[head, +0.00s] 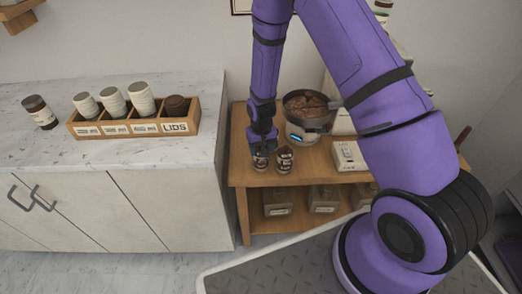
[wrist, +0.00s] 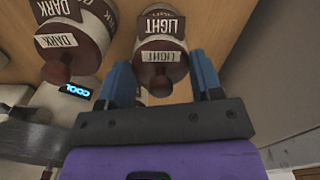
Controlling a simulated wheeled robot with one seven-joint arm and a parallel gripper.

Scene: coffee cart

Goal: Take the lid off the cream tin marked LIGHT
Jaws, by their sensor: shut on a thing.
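The tin marked LIGHT (wrist: 160,22) shows in the wrist view, with a cream label and a brown lid (wrist: 160,72) that has a dark knob and a small LIGHT tag. In the head view this tin (head: 260,163) is the left one of two on the wooden cart, below my gripper (head: 262,146). In the wrist view, the blue fingers of my gripper (wrist: 163,82) are on both sides of the lid, shut on it. The lid seems to be on the tin; I see no clear gap. The tin marked DARK (wrist: 82,25) stands beside it, with its own lid and knob.
A round pot (head: 303,118) with brown contents and a lit display stands behind the tins. A pale box (head: 348,156) is to the right. On the counter at left, a wooden rack (head: 135,130) marked LIDS holds several cups. Canisters stand on the lower shelf.

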